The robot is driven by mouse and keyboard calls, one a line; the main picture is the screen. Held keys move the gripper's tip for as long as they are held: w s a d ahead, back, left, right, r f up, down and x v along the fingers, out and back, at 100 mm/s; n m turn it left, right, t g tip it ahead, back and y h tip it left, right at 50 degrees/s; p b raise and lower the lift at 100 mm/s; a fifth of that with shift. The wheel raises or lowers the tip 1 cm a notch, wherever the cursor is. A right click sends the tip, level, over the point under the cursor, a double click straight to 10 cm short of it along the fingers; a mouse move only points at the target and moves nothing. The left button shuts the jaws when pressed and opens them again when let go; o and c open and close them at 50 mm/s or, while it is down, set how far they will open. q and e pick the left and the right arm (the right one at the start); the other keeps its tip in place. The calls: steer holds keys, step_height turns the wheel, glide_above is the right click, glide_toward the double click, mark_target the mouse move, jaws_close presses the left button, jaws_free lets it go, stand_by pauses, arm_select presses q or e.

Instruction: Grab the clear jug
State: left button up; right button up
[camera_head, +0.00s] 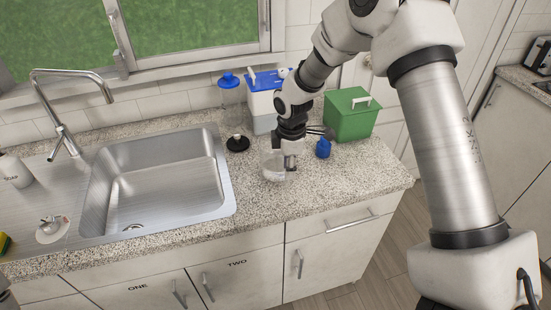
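The clear jug (271,166) stands on the speckled counter, just right of the sink. It is see-through, with something pale low in it. My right gripper (290,163) reaches down from above at the jug's right side, where its handle would be. The fingers overlap the jug in the picture, and they are too small and dark to tell whether they are closed on it. My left gripper does not show.
A green box (350,117) and a small blue item (323,149) are to the right. The steel sink (160,180) is left. The front counter is clear.

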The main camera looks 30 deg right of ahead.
step_height(320, 180, down, 3)
steer(key=shift+s+d+r+p, duration=0.1)
steer(key=shift+s+r+p, duration=0.1)
steer(key=shift+p, duration=0.7)
steer(key=f, duration=0.1)
steer(key=w+f, duration=0.1)
steer(key=f, duration=0.1)
steer(key=shift+w+a+f, duration=0.1)
steer(key=shift+a, duration=0.1)
steer(key=shift+d, duration=0.1)
steer(key=shift+s, duration=0.3)
steer(key=shift+c, duration=1.4)
jaws_close()
steer(key=shift+w, duration=0.1)
steer(key=shift+r, duration=0.2)
